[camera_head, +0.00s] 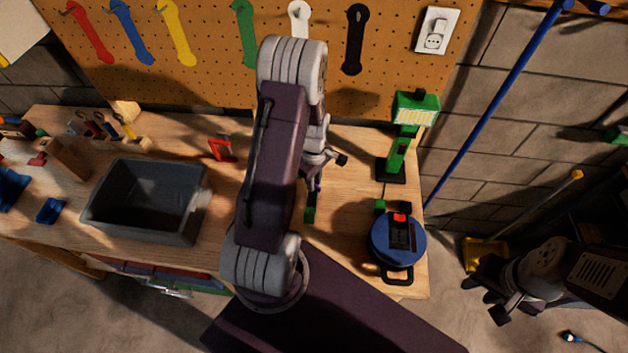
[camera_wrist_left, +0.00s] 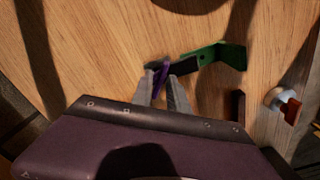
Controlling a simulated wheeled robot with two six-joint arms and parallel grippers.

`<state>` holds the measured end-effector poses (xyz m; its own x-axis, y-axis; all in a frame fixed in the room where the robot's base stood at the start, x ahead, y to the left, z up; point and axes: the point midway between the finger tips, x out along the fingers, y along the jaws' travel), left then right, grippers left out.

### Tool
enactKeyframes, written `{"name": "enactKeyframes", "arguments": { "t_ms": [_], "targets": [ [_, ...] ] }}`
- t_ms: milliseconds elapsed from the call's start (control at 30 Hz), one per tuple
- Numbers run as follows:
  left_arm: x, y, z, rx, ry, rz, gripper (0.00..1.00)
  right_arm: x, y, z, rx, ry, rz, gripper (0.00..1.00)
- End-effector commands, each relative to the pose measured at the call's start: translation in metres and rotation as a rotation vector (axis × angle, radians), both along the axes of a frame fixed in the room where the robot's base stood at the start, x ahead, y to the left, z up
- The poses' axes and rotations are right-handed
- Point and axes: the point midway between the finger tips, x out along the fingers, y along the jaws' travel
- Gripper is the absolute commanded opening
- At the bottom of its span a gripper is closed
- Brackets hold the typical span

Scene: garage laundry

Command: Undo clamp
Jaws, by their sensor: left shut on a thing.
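The clamp appears to be the green and dark piece at the table edge, with a green bracket (camera_wrist_left: 220,54) and a purple part (camera_wrist_left: 161,74) in the left wrist view. Its green end (camera_head: 310,214) also shows in the head view, below my left gripper (camera_head: 314,186). My left gripper (camera_wrist_left: 162,88) is shut on the purple part, which sits between its fingertips. My left arm covers much of the bench around it. My right gripper (camera_head: 487,293) is off the bench at the lower right, and its fingers are too dark to read.
A grey bin (camera_head: 140,228) stands on the left of the bench. A blue round tool (camera_head: 398,240) and a green lamp-like device (camera_head: 398,150) stand at the right. A red object (camera_head: 221,148) lies behind. Wrenches hang on the pegboard (camera_head: 215,65).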

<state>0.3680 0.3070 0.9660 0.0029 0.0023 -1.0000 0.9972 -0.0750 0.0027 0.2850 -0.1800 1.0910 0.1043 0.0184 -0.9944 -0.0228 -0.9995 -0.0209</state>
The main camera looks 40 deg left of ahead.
Motion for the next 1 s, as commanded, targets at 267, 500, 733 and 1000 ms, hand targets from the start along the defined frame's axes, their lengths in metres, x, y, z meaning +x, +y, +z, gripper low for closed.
{"name": "enactKeyframes", "arguments": {
  "t_ms": [267, 500, 733, 1000],
  "targets": [
    [-0.0021, -0.0006, -0.0020, -0.003, 0.006, 0.094, 0.00, 0.0000, 0.0000, -0.0002, 0.000, 0.000, 0.000, 0.36],
    [-0.0025, -0.0008, -0.0021, -0.003, 0.007, 0.097, 0.00, 0.0000, 0.0000, -0.0002, 0.000, 0.000, 0.000, 0.36],
    [-0.0028, -0.0009, -0.0021, -0.003, 0.008, 0.096, 0.00, 0.0000, 0.0000, -0.0002, 0.000, 0.000, 0.000, 0.36],
    [-0.0030, -0.0010, -0.0022, -0.004, 0.009, 0.096, 0.00, 0.0000, 0.0000, -0.0002, 0.000, 0.000, 0.000, 0.36]
  ]
}}
